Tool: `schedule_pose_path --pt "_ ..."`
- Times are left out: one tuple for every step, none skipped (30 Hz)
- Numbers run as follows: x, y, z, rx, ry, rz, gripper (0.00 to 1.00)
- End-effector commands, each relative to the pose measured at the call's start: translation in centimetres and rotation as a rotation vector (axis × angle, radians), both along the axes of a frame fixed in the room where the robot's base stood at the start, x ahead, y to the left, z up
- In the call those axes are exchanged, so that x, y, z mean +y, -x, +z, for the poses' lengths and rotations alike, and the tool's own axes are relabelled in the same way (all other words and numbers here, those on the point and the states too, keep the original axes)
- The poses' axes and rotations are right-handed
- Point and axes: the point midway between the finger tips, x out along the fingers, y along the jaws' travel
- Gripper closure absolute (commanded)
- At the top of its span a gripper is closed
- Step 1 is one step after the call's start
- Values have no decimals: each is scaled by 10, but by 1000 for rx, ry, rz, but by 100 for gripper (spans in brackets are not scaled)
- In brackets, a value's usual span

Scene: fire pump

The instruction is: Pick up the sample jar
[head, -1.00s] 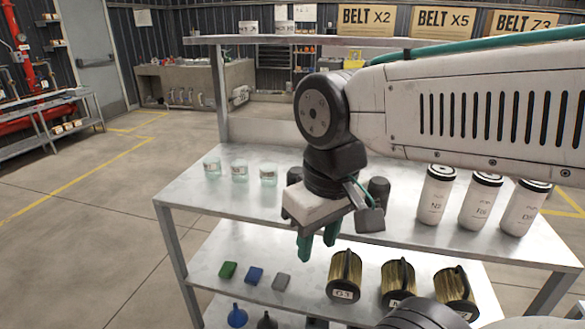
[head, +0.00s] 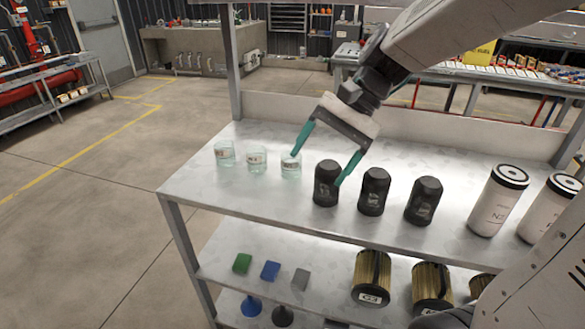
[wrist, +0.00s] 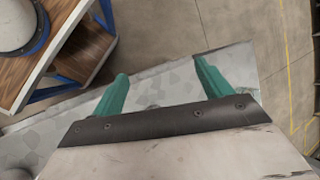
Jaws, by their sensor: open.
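Three small clear greenish glass jars with pale labels stand in a row on the left of the metal top shelf: a left jar (head: 224,153), a middle jar (head: 257,160) and a right jar (head: 291,166). I cannot tell which one is the sample jar. My gripper (head: 316,170) is open and empty, with green fingers spread. In the head view, its left finger overlaps the top of the right jar and its other finger ends by the nearest black container. In the wrist view my gripper (wrist: 161,68) shows bare shelf and floor between its fingers, with no jar visible there.
Three black containers (head: 373,191) stand right of the jars, then white canisters (head: 497,200). The metal shelf top (head: 215,185) is bare at its front left. Below are small coloured blocks (head: 270,270) and brass-coloured filters (head: 371,277).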

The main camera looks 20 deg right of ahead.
Motion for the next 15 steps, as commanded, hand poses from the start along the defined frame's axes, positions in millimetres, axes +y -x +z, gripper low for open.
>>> schedule_pose_path --pt "-2 -22 -6 48 -58 -66 22" --pt "-2 -35 -9 74 -94 -109 22" --pt "-3 -52 -12 108 -143 -163 22" --pt "-5 -66 -15 133 -180 -204 22" --pt "-7 -79 -19 160 -216 -246 22" --pt "-11 -96 -24 193 -264 -301 22" --pt "-14 -110 -29 218 -301 -345 22" --pt "-18 -123 -34 244 -339 -385 22" --pt "-24 -140 -41 277 -387 -440 22" --pt "-28 -153 -46 300 -423 -479 22" --pt "-33 -164 -52 322 -457 -516 22" --pt "-40 -177 -59 348 -496 -561 22" --pt "-44 -186 -64 367 -522 -592 22" --pt "-49 -193 -70 389 -545 -620 22" --pt "-56 -199 -79 419 -569 -658 22"
